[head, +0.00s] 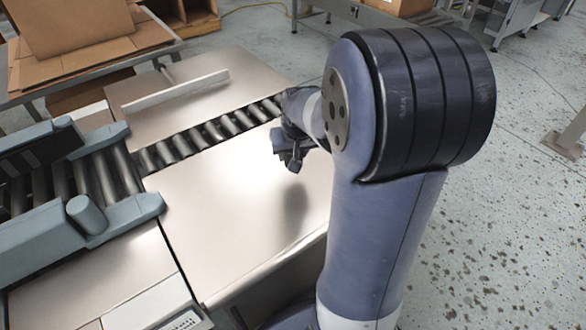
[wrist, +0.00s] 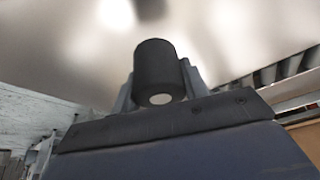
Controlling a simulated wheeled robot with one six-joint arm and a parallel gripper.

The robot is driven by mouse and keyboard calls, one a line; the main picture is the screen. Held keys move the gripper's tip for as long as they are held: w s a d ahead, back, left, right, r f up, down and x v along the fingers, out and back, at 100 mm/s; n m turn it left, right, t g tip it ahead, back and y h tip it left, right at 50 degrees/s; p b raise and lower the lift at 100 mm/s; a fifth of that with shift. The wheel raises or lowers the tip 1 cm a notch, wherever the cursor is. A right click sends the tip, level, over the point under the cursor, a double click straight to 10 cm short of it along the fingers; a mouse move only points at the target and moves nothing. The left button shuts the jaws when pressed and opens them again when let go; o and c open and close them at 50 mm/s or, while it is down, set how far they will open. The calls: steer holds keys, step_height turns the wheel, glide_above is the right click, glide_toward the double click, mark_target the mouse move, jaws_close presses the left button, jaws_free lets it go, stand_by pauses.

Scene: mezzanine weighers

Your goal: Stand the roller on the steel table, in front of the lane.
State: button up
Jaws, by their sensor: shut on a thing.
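My gripper (head: 291,152) is above the steel table (head: 225,215), near its right edge and near the right end of the lane. The lane (head: 207,135) is a row of dark and metal rollers crossing the steel surface. In the wrist view my gripper (wrist: 160,88) is shut on the roller (wrist: 157,65), a short black cylinder with a pale disc on its near end. A finger shows on each side of it. In the head view the roller is hard to make out against the dark gripper. A soft shadow lies on the table below the gripper.
A grey-blue conveyor unit (head: 122,211) with a fixed cylinder stands at the left. A low pale rail (head: 175,91) lies beyond the lane. Cardboard boxes (head: 80,30) are at the back left. The table in front of the lane is clear.

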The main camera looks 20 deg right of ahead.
mark_target(293, 175)
steer(key=shift+f+b, duration=0.6)
steer(key=shift+f, duration=1.75)
steer(key=shift+f, duration=0.1)
steer(key=o, duration=1)
steer(key=shift+r, duration=0.35)
steer(key=p+v, duration=0.3)
steer(key=v, duration=0.8)
steer(key=shift+s+a+r, duration=0.1)
steer(key=shift+s+r, duration=0.1)
